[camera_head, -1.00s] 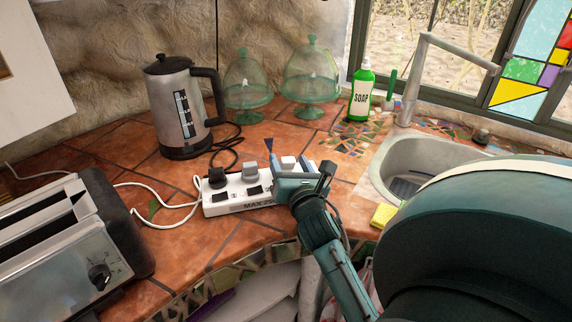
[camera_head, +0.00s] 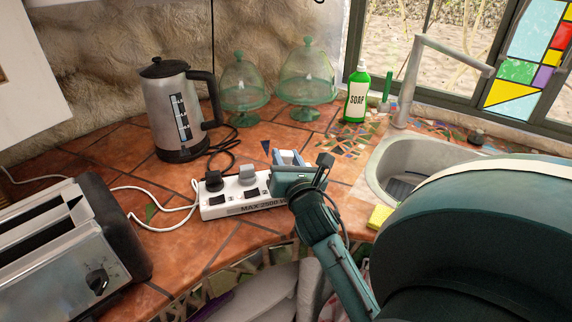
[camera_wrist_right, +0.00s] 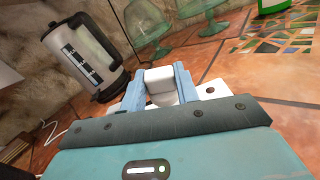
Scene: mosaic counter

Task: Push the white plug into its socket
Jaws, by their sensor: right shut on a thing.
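The white plug (camera_wrist_right: 160,82) is between the two blue fingers of my right gripper (camera_wrist_right: 158,88) in the right wrist view. The gripper is shut on it. In the head view my right gripper (camera_head: 290,158) is over the right end of the white power strip (camera_head: 232,209), and the hand hides most of the plug. The strip's end (camera_wrist_right: 212,89) shows beside and below the fingers in the wrist view. The socket under the plug is hidden, so I cannot tell how deep the plug sits. My left gripper is not in view.
A kettle (camera_head: 172,105) stands behind, a toaster (camera_head: 60,250) at left. Glass domes (camera_head: 306,75), a soap bottle (camera_head: 356,97) and the sink (camera_head: 400,160) lie beyond and right.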

